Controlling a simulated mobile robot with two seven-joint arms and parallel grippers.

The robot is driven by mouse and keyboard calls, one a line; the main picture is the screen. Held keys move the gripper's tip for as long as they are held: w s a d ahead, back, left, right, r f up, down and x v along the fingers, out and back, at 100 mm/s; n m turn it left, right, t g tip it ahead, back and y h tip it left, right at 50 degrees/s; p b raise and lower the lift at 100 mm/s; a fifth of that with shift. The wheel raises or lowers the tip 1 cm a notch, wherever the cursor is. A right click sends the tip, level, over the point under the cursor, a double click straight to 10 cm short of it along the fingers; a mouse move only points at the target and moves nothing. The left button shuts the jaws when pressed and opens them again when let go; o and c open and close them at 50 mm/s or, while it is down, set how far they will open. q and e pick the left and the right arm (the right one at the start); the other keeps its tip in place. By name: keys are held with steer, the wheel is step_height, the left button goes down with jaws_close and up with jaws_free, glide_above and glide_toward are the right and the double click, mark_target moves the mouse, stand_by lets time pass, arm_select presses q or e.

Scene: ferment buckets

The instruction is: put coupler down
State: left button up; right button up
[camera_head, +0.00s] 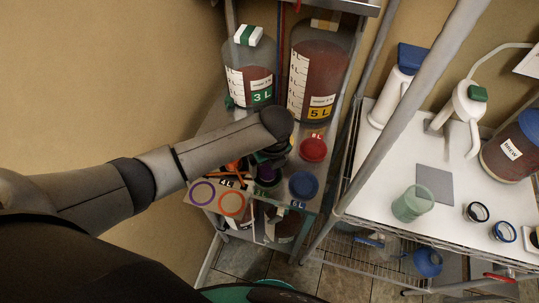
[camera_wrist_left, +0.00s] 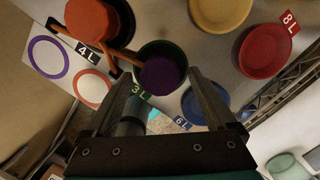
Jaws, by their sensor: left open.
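A round purple-topped piece (camera_wrist_left: 163,76), which I take for the coupler, sits at a dark green round dish (camera_wrist_left: 148,52) by the 3L label. In the head view the purple piece (camera_head: 266,174) shows just below my left gripper (camera_head: 268,157). My left gripper (camera_wrist_left: 161,73) is open, one finger on each side of the purple piece, with a visible gap to the right finger. I cannot tell whether the left finger touches it. An orange round piece with orange handles (camera_wrist_left: 92,20) lies to the left by the 4L label. My right gripper is not in view.
Red (camera_head: 313,149) and blue (camera_head: 303,185) dishes lie on the metal shelf. A purple ring (camera_head: 203,193) and an orange ring (camera_head: 232,203) mark a white card at its front left. The 3L (camera_head: 250,80) and 5L (camera_head: 318,70) vessels stand behind. A shelf post is to the right.

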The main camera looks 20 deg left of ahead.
mark_target(271, 173)
arm_select(q)
step_height(271, 173, up, 11)
steer(key=s+d+p, duration=0.1)
steer(key=shift+r, duration=0.2)
steer(key=shift+s+d, duration=0.1)
steer(key=shift+s, duration=0.05)
stand_by(0.4)
